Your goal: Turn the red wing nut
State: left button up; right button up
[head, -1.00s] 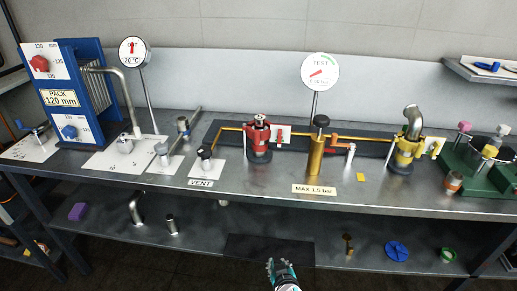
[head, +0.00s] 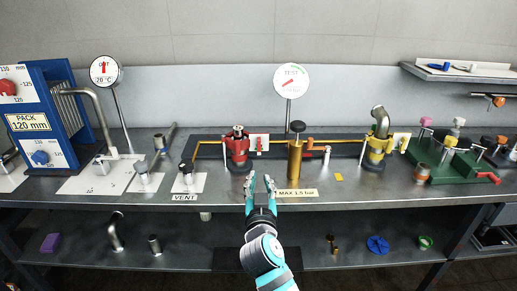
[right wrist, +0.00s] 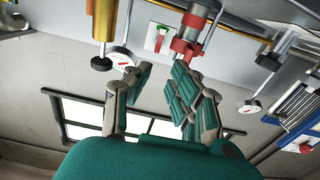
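A red clamp fitting (head: 238,148) stands on a dark strip at the middle of the bench, with a small card (head: 259,144) bearing a red mark beside it. A red knob-like part (head: 7,88) is on the scale plate of the blue pack frame at the far left. I cannot tell which of these red parts is the wing nut. My right gripper (head: 260,181) is open and empty, in front of the red clamp fitting and apart from it. In the right wrist view the red clamp fitting (right wrist: 186,48) shows beyond the open fingers (right wrist: 160,84). My left gripper is out of view.
A brass cylinder (head: 294,162) with a black knob and a TEST gauge (head: 291,80) stand right of the clamp. A yellow fitting (head: 377,150) is further right. The VENT valve (head: 187,173) is to the left.

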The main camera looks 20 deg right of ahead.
aim_at(259, 147)
jog(key=p+x, duration=0.1)
jog(key=x, duration=1.6)
jog(key=shift+w+d+f, duration=0.1)
jog(key=shift+f, duration=0.1)
jog(key=shift+c, duration=0.2)
grip_shut()
